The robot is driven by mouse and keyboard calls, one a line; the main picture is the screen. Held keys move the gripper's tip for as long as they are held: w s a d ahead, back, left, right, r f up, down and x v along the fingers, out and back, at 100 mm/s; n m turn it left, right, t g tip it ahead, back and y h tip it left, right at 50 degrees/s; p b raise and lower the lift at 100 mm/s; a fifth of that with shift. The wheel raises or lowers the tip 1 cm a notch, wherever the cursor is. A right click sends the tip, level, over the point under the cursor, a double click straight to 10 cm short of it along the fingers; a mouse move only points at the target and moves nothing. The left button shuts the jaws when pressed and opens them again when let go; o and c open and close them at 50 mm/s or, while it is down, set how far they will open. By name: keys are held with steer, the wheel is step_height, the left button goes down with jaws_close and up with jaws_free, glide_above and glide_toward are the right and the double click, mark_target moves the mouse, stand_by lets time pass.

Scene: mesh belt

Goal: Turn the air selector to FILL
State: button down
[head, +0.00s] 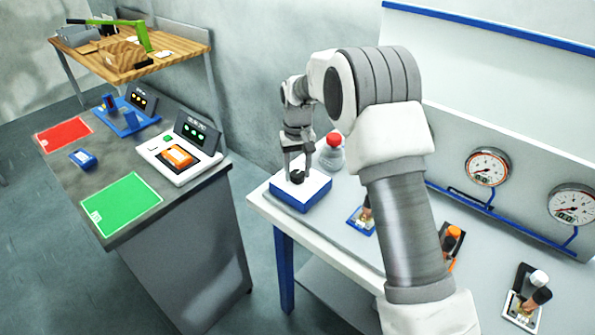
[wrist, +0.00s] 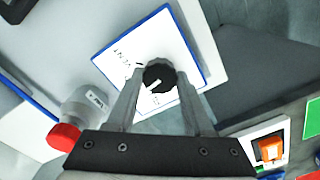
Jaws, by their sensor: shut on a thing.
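The air selector is a black round knob (head: 298,177) on a white-topped blue box (head: 305,198) at the left end of the workbench. In the wrist view the knob (wrist: 160,74) sits between my fingertips, with a pale pointer mark on it toward the lower left. The box's white face (wrist: 122,58) carries the printed word VENT at the upper left of the knob. Other lettering near the fingers is partly hidden, and I cannot read FILL. My gripper (head: 297,170) points down and is shut on the knob.
A red-topped white bottle-like object (head: 333,152) stands close behind the box; its red top (wrist: 63,137) shows in the wrist view. Gauges (head: 487,167) line the back panel. Small valves (head: 525,295) stand to the right. A separate grey counter (head: 120,172) is at left, across a gap.

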mark_target(297, 173)
steer(key=n, duration=0.3)
steer(key=shift+n, duration=2.2)
steer(key=shift+c, duration=1.4)
jaws_free()
step_height(297, 173, up, 17)
steer(key=shift+r, duration=0.2)
